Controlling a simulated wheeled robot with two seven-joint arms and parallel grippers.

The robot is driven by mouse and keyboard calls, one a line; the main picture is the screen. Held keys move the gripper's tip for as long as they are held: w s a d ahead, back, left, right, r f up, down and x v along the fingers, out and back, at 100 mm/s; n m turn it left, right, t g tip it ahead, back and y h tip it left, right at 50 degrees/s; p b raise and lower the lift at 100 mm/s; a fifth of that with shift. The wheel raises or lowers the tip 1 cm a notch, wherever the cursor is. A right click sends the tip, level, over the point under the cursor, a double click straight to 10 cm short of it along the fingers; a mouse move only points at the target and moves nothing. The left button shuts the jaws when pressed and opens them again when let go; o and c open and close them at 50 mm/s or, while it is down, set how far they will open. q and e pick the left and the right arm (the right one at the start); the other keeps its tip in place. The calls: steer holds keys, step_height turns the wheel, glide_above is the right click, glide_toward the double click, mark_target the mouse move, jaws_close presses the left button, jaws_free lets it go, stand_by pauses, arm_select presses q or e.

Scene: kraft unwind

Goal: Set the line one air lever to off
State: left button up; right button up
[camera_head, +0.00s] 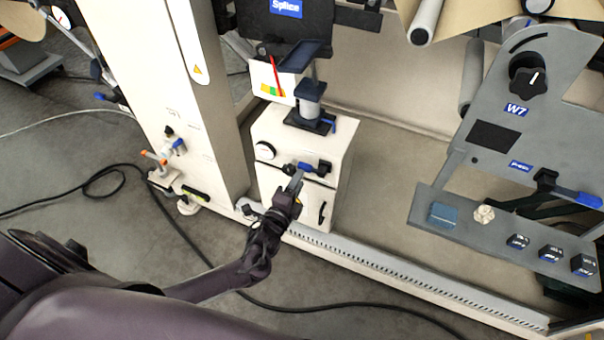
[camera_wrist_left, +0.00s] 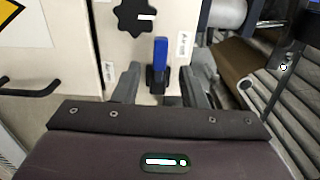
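A small lever with a blue handle (camera_wrist_left: 160,52) and a black base is on a pale cabinet front in the left wrist view. In the head view a blue lever (camera_head: 304,167) shows on the front of the white cabinet, partly behind my gripper. No label naming it line one air is readable. My left gripper (camera_head: 296,180) is in front of it. In the left wrist view its two fingers (camera_wrist_left: 160,74) are spread, one on each side of the lever, with gaps visible. Contact cannot be told. My right gripper is in neither view.
A black knob (camera_wrist_left: 136,16) is beside the lever. The white cabinet (camera_head: 337,150) carries a gauge (camera_head: 265,151) and a black door handle (camera_head: 322,212). A pale perforated rail (camera_head: 400,277) runs along the floor. A valve with orange and blue handles (camera_head: 165,153) stands left; a grey control panel (camera_head: 500,150) is right.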

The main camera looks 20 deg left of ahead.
arm_select(q)
steer(key=s, duration=0.4)
steer(key=shift+a, duration=0.1)
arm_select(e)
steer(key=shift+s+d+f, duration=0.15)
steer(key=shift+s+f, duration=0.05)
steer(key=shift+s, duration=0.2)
